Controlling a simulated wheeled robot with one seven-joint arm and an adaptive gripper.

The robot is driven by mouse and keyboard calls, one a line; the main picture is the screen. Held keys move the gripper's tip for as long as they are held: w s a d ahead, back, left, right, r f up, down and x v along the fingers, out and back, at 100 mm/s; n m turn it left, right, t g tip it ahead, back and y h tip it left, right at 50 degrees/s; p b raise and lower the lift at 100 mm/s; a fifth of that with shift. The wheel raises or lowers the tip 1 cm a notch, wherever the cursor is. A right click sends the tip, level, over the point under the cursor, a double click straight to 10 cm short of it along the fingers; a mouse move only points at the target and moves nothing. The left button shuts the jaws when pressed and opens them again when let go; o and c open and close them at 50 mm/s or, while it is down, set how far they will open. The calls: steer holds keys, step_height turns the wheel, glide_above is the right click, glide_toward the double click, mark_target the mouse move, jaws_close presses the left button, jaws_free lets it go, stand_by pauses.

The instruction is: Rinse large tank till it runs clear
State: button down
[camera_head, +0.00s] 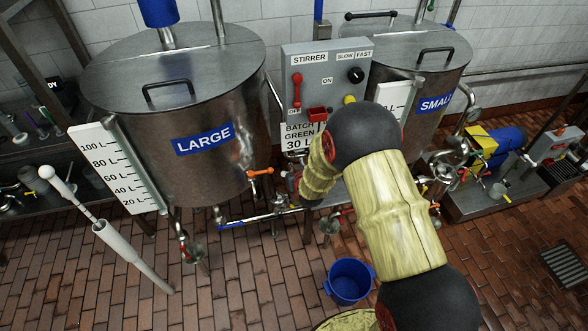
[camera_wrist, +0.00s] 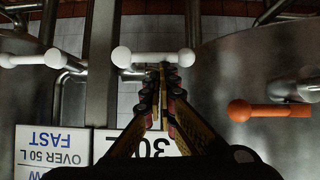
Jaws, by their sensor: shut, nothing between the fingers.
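The large tank (camera_head: 240,70), a steel vessel with a lid and a blue LARGE label, stands at left in the head view. Its level scale (camera_head: 112,165) is on its left side. An orange-handled valve (camera_head: 260,172) sits low on its right side; an orange handle (camera_wrist: 270,110) also shows in the wrist view, right of my gripper. My gripper (camera_wrist: 160,80) is shut and empty in the wrist view. Its tips point at a white bar handle (camera_wrist: 152,57); I cannot tell whether they touch. In the head view my arm hides the gripper.
The stirrer box (camera_head: 328,75) with a red lever and a "BATCH GREEN 30 L" sign (camera_head: 298,137) stand between the tanks. The small tank (camera_head: 425,75) is at right. A blue bucket (camera_head: 350,283) stands on the brick floor. A yellow and blue pump (camera_head: 490,147) is farther right.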

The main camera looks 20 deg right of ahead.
steer(key=shift+a+f+n+h, duration=0.3)
steer(key=shift+f+n+h, duration=0.15)
steer(key=shift+h, duration=0.15)
steer(key=f+n+h, duration=0.1)
steer(key=f+n+h+p, duration=0.1)
steer(key=shift+a+f+t, duration=0.3)
steer(key=shift+a, duration=0.1)
stand_by(0.5)
steer(key=shift+f, duration=0.65)
stand_by(2.8)
stand_by(1.7)
